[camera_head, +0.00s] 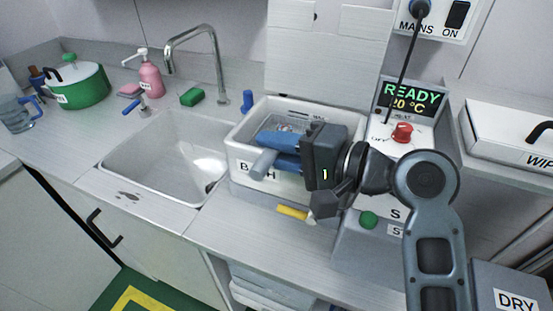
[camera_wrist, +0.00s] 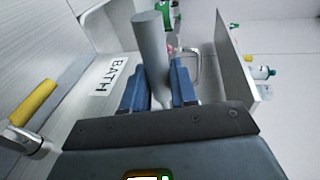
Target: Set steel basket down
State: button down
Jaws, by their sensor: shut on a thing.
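My gripper (camera_head: 276,152) reaches in from the right over the white bath tank (camera_head: 241,153). Its two blue fingers (camera_wrist: 158,88) are shut on a grey round bar (camera_wrist: 149,45), which looks like the steel basket's handle. The bar's end (camera_head: 262,164) also shows at the fingertips in the head view. The tank's front wall carries the label BATH (camera_wrist: 109,78).
The tank's raised lid (camera_head: 328,55) stands behind it. A yellow-handled valve (camera_head: 292,212) sticks out in front. A control box (camera_head: 410,98) reading READY 20 °C stands right. A sink (camera_head: 180,160) lies left, with bare counter (camera_head: 225,225) in front.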

notch_tip(320, 180, down, 2)
jog(key=shift+f, duration=0.25)
jog(key=c, duration=0.9)
grip_release()
jog(key=shift+o, duration=0.2)
jog(key=v, duration=1.2)
jog(key=shift+b, duration=0.3)
